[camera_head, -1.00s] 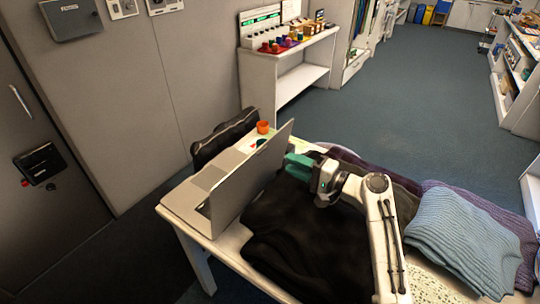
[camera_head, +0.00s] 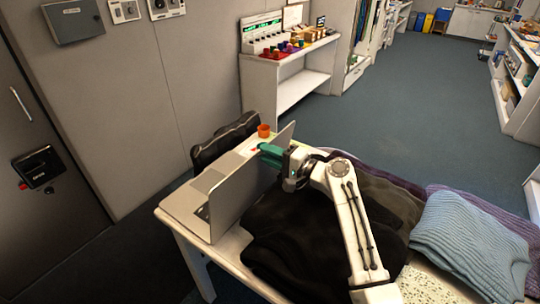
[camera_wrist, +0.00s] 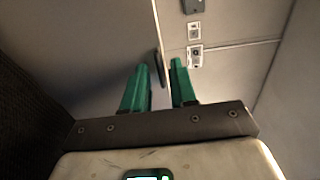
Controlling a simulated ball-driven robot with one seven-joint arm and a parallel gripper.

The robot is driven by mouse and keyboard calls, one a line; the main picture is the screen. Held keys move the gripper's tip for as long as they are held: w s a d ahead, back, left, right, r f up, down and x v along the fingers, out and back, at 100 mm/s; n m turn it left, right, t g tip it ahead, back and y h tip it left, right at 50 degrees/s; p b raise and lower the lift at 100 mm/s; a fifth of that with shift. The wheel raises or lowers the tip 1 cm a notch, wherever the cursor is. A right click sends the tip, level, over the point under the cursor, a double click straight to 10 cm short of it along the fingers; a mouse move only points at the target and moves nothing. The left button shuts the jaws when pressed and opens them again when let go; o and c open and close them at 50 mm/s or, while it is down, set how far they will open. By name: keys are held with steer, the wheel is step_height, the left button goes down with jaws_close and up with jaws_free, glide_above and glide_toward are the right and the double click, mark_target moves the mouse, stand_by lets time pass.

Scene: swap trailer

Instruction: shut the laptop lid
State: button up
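The silver laptop (camera_head: 180,203) stands open at the left end of the table. Its lid (camera_head: 232,198) is raised and steep, with its back towards my arm. My gripper (camera_head: 268,150) has green fingers and is at the lid's upper edge, near its far corner. The fingertips overlap that edge in the head view. In the wrist view my gripper (camera_wrist: 160,80) has its fingers apart, and the thin edge of the grey lid (camera_wrist: 110,40) appears between them. I cannot tell whether either finger touches the lid. Most of the keyboard is hidden behind the lid.
Dark cloth (camera_head: 290,240) lies beside the laptop under my arm, with a blue knitted garment (camera_head: 468,242) further right. An orange cup (camera_head: 264,130) stands beyond the lid. A black chair back (camera_head: 225,140) is behind the table. A white shelf (camera_head: 300,85) stands further back.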

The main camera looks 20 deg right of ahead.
jaws_close()
stand_by(1.2)
